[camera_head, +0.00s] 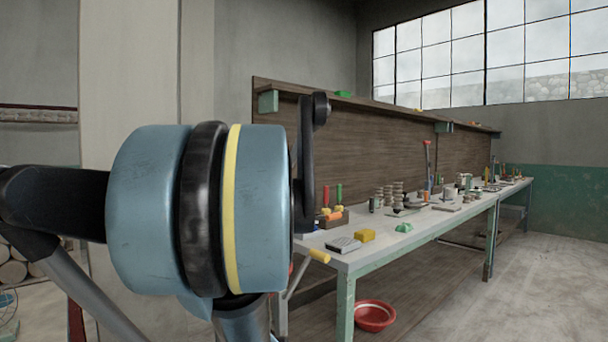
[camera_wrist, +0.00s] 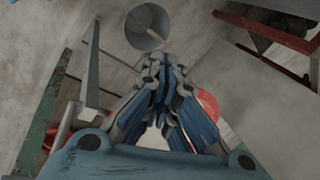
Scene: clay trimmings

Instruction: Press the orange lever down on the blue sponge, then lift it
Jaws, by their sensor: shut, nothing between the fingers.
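My gripper (camera_wrist: 163,64) shows in the wrist view with its blue-padded fingers drawn together and nothing between them. It points toward the floor area near the bench's underside. In the head view it is hidden or out of frame behind my large blue arm joint. I cannot make out a blue sponge in either view. A yellow block (camera_head: 365,236) like a sponge lies on the near end of the bench. A yellow-orange handle (camera_head: 320,256) on a grey rod sticks out at the bench's near end. I cannot tell whether it is the orange lever.
A long bench (camera_head: 385,255) with green legs runs along the wall, holding several tools and stacked pieces. A grey bucket (camera_wrist: 148,27) stands ahead in the wrist view. The floor at right is open.

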